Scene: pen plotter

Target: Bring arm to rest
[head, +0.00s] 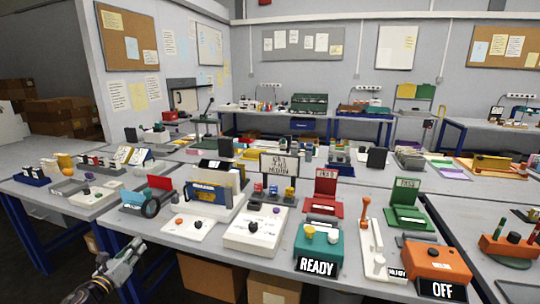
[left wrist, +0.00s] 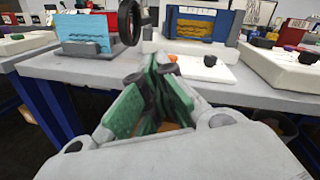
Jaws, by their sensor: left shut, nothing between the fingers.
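My left gripper (head: 137,246) is low at the left of the head view, just off the front edge of the workbench (head: 160,256). It is shut and empty. In the left wrist view its green-padded fingers (left wrist: 155,80) come together, pointing toward the bench edge. A white panel (head: 187,230) with an orange and a black knob lies on the bench beyond the fingertips; it also shows in the left wrist view (left wrist: 200,72). The gripper appears clear of it. My right gripper is not in view.
A black ring (head: 150,208) stands near the bench's left front edge. A white box (head: 256,228) with knobs, a teal READY box (head: 318,247), a white lever base (head: 372,258) and an orange OFF box (head: 436,262) line the front. Cardboard boxes (head: 210,278) stand below.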

